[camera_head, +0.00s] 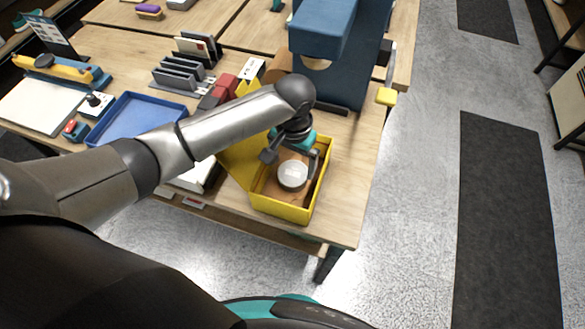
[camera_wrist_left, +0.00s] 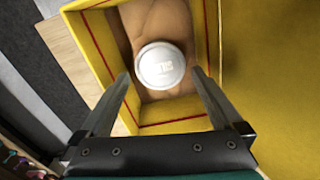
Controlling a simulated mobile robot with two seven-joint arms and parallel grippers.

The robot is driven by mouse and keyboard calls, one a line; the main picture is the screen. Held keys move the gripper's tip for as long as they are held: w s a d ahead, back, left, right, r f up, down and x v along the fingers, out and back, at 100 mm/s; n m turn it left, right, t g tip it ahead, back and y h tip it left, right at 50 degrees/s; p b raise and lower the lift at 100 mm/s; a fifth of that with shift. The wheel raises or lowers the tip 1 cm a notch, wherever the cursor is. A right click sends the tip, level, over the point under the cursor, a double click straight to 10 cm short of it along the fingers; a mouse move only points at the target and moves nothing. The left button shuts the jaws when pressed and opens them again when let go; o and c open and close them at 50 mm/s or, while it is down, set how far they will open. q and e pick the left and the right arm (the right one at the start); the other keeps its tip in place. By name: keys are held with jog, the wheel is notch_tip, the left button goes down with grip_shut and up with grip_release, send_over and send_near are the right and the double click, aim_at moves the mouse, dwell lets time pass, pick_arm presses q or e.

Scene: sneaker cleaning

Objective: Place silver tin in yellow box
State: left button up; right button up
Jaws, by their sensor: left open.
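The silver tin (camera_head: 292,175) is a small round tin with a pale lid. It is inside the open yellow box (camera_head: 282,211), within its walls, near the middle of the brown interior. My left gripper (camera_head: 290,163) is over the box, with its fingers open. In the left wrist view the tin (camera_wrist_left: 160,66) lies just beyond and between the open fingertips of the gripper (camera_wrist_left: 160,80), with no visible contact. The yellow box (camera_wrist_left: 92,55) surrounds it there. My right gripper is not in view.
The yellow lid (camera_head: 240,160) stands open on the box's left side. A blue tray (camera_head: 135,118) lies further left. A tall blue machine (camera_head: 345,60) stands behind the box. The wooden table (camera_head: 352,190) is bare right of the box, near its edge.

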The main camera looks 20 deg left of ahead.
aim_at(293, 174)
pick_arm(q)
notch_tip(293, 174, up, 6)
jog(key=shift+p, duration=0.4)
